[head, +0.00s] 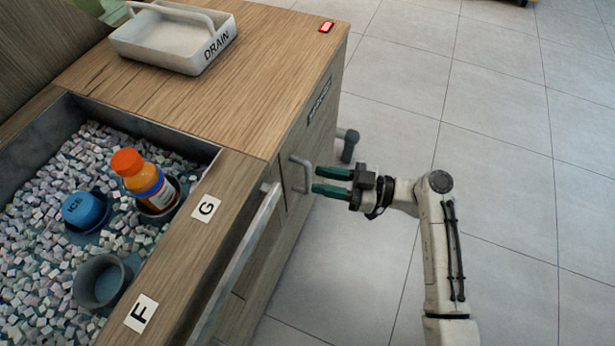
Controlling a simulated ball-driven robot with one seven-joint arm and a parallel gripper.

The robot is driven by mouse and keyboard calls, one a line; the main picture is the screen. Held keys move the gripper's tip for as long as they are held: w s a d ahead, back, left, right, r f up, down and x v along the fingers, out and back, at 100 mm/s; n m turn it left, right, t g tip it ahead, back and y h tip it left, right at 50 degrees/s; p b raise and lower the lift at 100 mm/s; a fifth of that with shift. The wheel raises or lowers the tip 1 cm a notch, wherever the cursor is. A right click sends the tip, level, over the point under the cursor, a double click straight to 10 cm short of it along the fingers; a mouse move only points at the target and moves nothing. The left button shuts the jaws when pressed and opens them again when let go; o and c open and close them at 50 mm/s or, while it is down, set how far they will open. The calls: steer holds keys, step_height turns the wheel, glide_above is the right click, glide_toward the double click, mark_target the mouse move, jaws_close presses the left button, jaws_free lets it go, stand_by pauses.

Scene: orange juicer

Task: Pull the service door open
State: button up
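The service door (294,203) is a wooden panel in the side of the counter and looks shut. Its grey bar handle (307,168) sticks out from the panel. My gripper (315,181) has two green fingers spread apart, with nothing seen between them. It comes from the right, and its fingertips are close to the handle. I cannot tell whether a fingertip touches it.
A long metal rail (237,265) runs along the counter's front. A dark knob-like part (348,145) sticks out beyond the handle. A DRAIN tray (165,50) and an ice bin with an orange bottle (145,178) are on top. Tiled floor is clear right.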

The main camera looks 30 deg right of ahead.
mark_target(308, 178)
steer(key=shift+x, duration=2.1)
jaws_close()
